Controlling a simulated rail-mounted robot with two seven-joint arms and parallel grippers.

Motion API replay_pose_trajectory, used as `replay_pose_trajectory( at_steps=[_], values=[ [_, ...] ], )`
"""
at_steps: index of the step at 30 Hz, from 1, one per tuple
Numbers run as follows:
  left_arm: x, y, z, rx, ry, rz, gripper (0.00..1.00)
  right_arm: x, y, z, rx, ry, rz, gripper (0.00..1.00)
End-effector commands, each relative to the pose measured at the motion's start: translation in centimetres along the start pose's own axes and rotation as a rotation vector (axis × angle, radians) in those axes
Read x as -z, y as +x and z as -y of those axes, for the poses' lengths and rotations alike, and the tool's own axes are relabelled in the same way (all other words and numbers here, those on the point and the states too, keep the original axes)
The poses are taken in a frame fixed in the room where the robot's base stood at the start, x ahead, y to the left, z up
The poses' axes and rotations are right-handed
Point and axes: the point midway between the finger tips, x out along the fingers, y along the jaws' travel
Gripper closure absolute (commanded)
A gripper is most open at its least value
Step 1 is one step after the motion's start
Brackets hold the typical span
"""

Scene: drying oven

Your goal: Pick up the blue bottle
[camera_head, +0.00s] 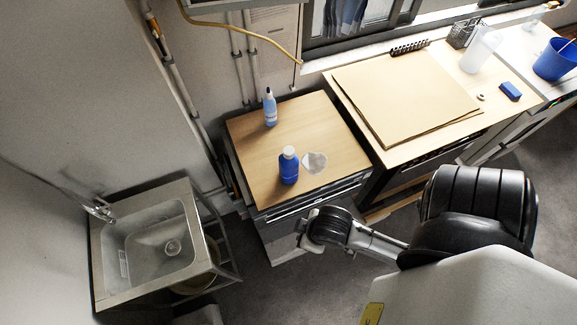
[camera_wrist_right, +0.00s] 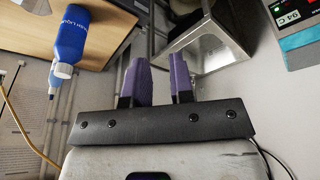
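A dark blue bottle (camera_head: 289,168) with a white cap stands upright on the wooden top of a low cabinet (camera_head: 245,140). It also shows in the right wrist view (camera_wrist_right: 72,38), left of the fingers and apart from them. A slimmer light-blue bottle (camera_head: 270,109) stands behind it near the wall. My right arm comes in from the right in the head view, its end in front of the cabinet. My right gripper (camera_wrist_right: 160,70) has two purple fingers, apart with nothing between them. My left gripper is not in view.
A clear flat piece (camera_head: 314,162) lies right of the blue bottle. A metal sink (camera_head: 125,262) stands at left. A workbench at right holds brown sheets (camera_head: 405,95), a white bottle (camera_head: 478,52), a blue sponge (camera_head: 510,91) and a blue bucket (camera_head: 556,62).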

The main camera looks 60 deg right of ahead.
Motion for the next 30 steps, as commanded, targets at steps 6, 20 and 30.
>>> replay_pose_trajectory(
  at_steps=[6,20,30],
  values=[
    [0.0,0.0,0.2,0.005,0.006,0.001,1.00,0.0,0.0,0.0,0.000,0.000,0.000,0.57],
    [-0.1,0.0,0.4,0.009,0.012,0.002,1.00,0.0,0.0,0.0,0.000,0.000,0.000,0.26],
    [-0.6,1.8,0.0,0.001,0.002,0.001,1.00,6.9,0.3,-1.5,-0.038,-0.012,-0.169,0.26]
  ],
)
